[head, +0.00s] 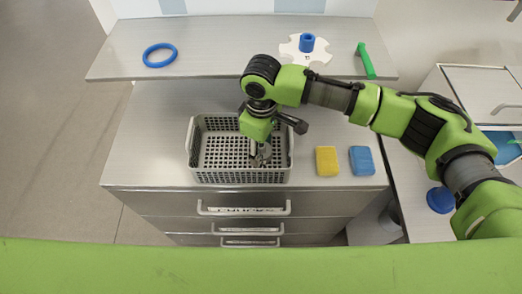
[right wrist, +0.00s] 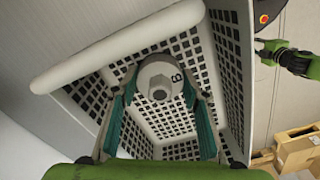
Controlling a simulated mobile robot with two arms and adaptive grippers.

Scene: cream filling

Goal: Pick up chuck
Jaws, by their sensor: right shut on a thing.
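The chuck (right wrist: 158,80) is a grey metal round piece with a hexagonal opening and a dark mark on its face. My right gripper (right wrist: 158,95) is shut on it, with one teal-lined finger on each side. In the head view my right gripper (head: 261,155) points down inside the outline of the grey basket (head: 190,150), at its right part. The chuck shows there only as a small metallic shape. I cannot tell whether it touches the basket floor. A green and black arm part, seemingly my left arm, shows at the right edge of the right wrist view; its fingers are unclear.
Right of the basket lie a yellow block (head: 326,161) and a blue block (head: 361,160) on the counter (head: 145,150). The counter left of the basket is clear.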

